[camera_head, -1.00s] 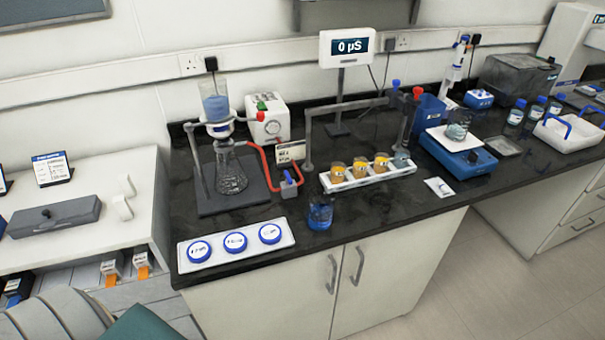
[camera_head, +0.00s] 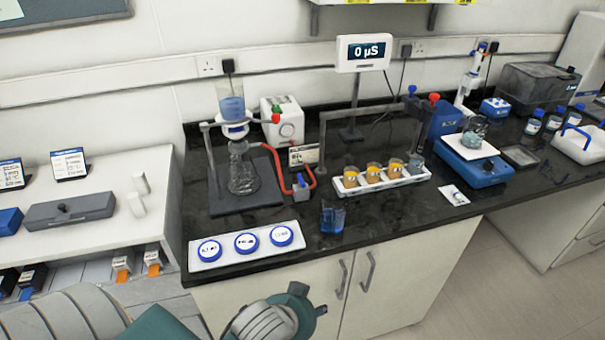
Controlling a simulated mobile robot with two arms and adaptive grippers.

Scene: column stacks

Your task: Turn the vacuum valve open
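The vacuum valve (camera_head: 302,188) is a small grey-blue block with a blue top on the black bench, fitted on the red hose (camera_head: 279,168) right of the filtration stand. Its exact handle angle is too small to tell. The hose runs towards the glass flask (camera_head: 243,175), which stands under a funnel with blue liquid (camera_head: 231,104). My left arm (camera_head: 272,318) shows at the bottom edge, in front of the cabinet and well below the valve. Its fingers cannot be made out. My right gripper is not in view.
A white tray with blue-lidded dishes (camera_head: 204,266) and a blue beaker (camera_head: 332,218) stand at the bench front. A small sign (camera_head: 303,155) stands behind the valve. A rack of orange beakers (camera_head: 337,186) is to its right. A white pump box (camera_head: 283,113) is behind.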

